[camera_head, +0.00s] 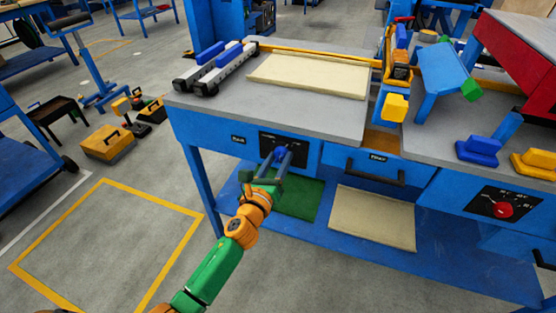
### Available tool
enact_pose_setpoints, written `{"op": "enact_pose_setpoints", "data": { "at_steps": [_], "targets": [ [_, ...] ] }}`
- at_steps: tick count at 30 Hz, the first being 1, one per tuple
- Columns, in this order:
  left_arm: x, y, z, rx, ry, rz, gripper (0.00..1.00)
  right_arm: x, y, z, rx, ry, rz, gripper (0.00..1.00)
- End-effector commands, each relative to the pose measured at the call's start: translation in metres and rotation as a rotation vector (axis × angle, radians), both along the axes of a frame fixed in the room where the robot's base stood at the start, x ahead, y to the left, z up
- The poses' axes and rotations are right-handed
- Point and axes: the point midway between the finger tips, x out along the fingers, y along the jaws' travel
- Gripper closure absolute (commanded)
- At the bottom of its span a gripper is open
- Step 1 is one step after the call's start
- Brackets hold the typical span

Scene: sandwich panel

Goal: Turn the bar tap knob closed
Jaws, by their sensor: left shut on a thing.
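A small blue knob (280,152) sits on a black control plate (299,144) on the front of the blue workbench. My left gripper (279,158) comes from below and is shut on this knob, its two grey fingers on either side. The fingers hide part of the knob and plate, so the knob's angle and markings cannot be read. My right gripper is out of view.
A red knob (502,210) sits on another black plate at the right. A drawer (375,165) with a black handle is right of the blue knob. The lower shelf (400,265) holds a beige panel (372,218) and a green mat (300,198).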

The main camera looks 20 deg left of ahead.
Motion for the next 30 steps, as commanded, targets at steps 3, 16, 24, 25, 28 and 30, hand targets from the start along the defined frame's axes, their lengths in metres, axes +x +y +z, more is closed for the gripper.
{"op": "enact_pose_setpoints", "data": {
  "at_steps": [3,16,24,25,28,30],
  "targets": [
    [0.0001,-0.0001,0.0003,-0.11,0.003,0.001,1.0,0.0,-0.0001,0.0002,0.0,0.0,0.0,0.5],
    [0.0001,-0.0008,0.0012,-0.519,0.017,0.0,1.0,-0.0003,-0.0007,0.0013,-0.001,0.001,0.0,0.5],
    [0.0001,-0.0012,0.0019,-0.774,0.025,-0.001,1.0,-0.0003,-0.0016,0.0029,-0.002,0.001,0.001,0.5],
    [0.0001,-0.0012,0.002,-0.802,0.026,-0.001,1.0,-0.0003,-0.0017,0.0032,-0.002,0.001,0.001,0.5],
    [0.0,-0.0014,0.0022,-0.891,0.029,-0.001,1.0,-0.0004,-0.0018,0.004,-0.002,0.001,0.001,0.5],
    [-0.0001,-0.0015,0.0022,-0.946,0.031,-0.001,1.0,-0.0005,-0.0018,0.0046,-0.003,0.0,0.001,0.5]
  ]
}}
